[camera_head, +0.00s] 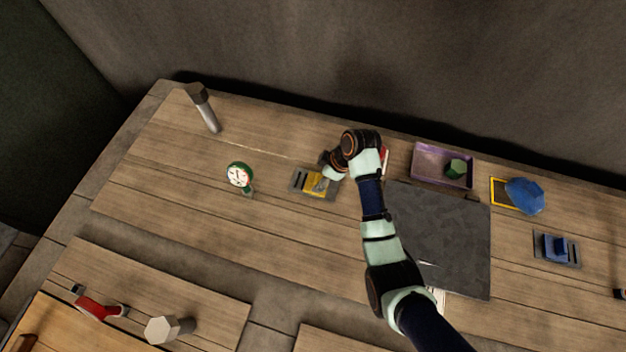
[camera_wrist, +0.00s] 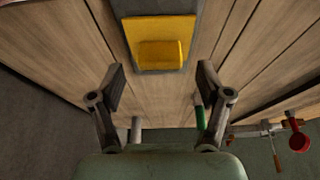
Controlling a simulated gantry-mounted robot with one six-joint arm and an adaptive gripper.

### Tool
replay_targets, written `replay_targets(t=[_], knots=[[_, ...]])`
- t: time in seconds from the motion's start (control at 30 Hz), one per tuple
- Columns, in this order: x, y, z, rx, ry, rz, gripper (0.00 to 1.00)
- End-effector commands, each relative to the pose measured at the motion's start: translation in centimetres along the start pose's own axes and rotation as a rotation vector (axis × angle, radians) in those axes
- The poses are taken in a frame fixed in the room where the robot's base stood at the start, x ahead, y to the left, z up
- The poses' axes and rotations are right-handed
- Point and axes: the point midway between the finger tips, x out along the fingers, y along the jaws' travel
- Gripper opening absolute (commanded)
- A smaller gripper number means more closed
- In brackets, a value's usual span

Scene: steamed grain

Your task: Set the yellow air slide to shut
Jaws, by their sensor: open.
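The yellow air slide (camera_head: 315,184) sits on a grey base plate (camera_head: 299,180) near the middle of the wooden table, with dark slots showing to its left in the head view. In the wrist view the yellow slide (camera_wrist: 146,28) is a flat plate with a raised yellow tab (camera_wrist: 160,52), at the top centre. My gripper (camera_wrist: 158,85) is open, its two fingers apart and empty. The tab lies ahead of the fingertips, between their lines, and I see no contact. In the head view my gripper (camera_head: 330,172) is beside the slide, partly hidden by my wrist.
A dark slab (camera_head: 445,240), a purple tray (camera_head: 427,165) with a green block, and a blue slide unit (camera_head: 556,248) lie to the right.

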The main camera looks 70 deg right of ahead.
Motion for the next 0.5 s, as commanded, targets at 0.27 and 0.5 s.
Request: replay_targets(t=[0.27, 0.5], knots=[[3.1, 0.0, 0.0, 0.0, 0.0, 0.001, 0.77], [3.0, 0.0, 0.0, 0.0, 0.0, 0.002, 0.74]])
